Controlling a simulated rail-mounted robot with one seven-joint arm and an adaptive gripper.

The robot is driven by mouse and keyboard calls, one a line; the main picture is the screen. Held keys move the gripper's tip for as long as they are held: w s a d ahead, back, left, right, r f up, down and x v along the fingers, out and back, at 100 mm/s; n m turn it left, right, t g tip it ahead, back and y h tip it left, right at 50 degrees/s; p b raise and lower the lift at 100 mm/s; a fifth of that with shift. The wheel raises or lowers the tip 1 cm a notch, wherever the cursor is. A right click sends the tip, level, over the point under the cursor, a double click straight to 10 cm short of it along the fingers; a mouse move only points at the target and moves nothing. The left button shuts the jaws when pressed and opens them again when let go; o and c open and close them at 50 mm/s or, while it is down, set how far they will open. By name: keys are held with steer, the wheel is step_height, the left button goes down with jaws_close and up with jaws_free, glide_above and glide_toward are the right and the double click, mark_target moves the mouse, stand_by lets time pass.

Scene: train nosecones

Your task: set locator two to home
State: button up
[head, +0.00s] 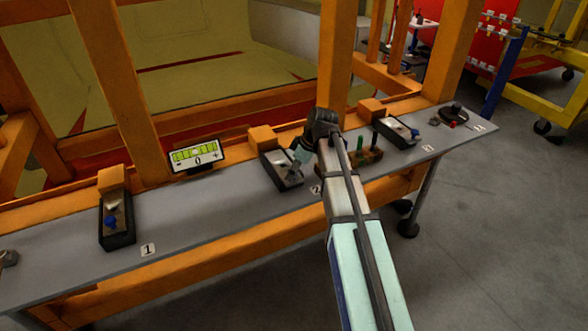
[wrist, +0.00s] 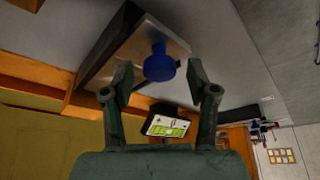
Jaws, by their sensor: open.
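Locator two (head: 282,172) is a dark box with a metal plate on the grey shelf, by the number 2 label (head: 316,189). My gripper (head: 302,152) is over its right side and hides part of it in the head view. In the wrist view a round blue knob (wrist: 158,64) stands out from the locator's metal plate (wrist: 165,38). My gripper (wrist: 161,80) is open, with one finger on each side of the knob in the picture. I cannot tell whether the fingers touch it or how far away it is.
Locator one (head: 117,228), with a blue knob, is at the left. A small display (head: 198,156) reading 0 stands between them. Locator three (head: 400,132) and a holder with green-handled tools (head: 367,155) are to the right. Orange posts (head: 338,60) rise behind the shelf (head: 210,222).

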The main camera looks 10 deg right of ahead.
mark_target(282, 169)
jaws_close()
steer(key=w, duration=0.2)
steer(key=w+a+b, duration=0.1)
steer(key=w, duration=0.2)
steer(key=shift+c, duration=1.7)
jaws_free()
steer(key=shift+r, duration=0.1)
steer(key=o, duration=0.3)
steer(key=shift+a, duration=0.1)
steer(key=shift+o, duration=0.2)
steer(key=shift+s, duration=0.1)
steer(key=v, duration=1.2)
steer(key=shift+s, duration=0.1)
